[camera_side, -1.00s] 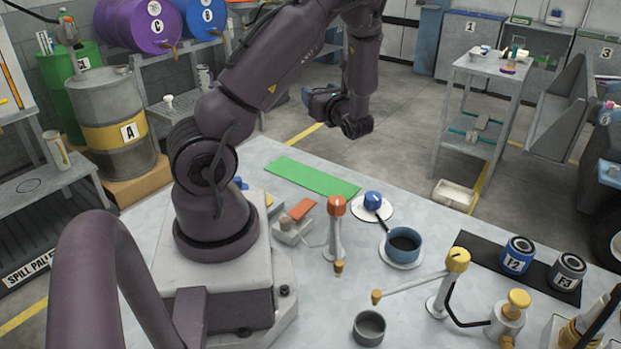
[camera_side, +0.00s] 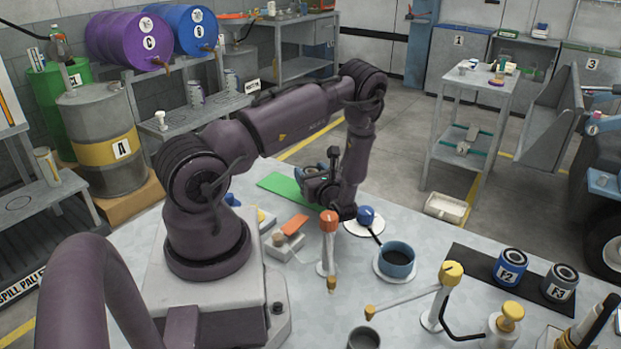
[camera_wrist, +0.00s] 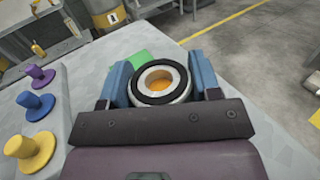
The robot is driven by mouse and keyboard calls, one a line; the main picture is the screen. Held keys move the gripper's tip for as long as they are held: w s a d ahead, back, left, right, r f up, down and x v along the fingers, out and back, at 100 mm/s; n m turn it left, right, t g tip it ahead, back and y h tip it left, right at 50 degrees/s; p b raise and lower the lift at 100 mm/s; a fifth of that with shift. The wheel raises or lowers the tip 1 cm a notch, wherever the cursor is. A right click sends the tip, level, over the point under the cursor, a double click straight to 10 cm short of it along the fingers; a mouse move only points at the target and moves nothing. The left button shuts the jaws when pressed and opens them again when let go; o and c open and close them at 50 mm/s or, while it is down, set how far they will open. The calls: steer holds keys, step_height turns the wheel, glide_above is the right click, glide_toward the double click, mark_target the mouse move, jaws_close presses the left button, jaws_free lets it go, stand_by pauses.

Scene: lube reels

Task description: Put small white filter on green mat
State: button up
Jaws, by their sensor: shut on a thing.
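My gripper (camera_wrist: 162,77) has blue fingers shut on the small white filter (camera_wrist: 181,74), one finger on each side. The filter is round, with a white ring, a black outer band and an orange centre. The green mat (camera_side: 284,189) lies flat at the far edge of the table in the side view. In the wrist view part of the mat (camera_wrist: 138,59) shows beyond the filter, and the rest is hidden behind it and the fingers. In the side view my gripper (camera_side: 308,178) is low beside the mat's right part, and I cannot make out the filter there.
Purple (camera_wrist: 38,75), blue (camera_wrist: 35,105) and yellow (camera_wrist: 25,148) knobs stand left in the wrist view. An orange-topped post (camera_side: 328,225), a blue knob on a white disc (camera_side: 365,216) and a blue cup (camera_side: 396,260) stand near my gripper.

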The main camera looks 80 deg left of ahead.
steer(key=shift+f, duration=0.65)
steer(key=o, duration=1.1)
steer(key=shift+f, duration=0.15)
steer(key=shift+o, duration=0.2)
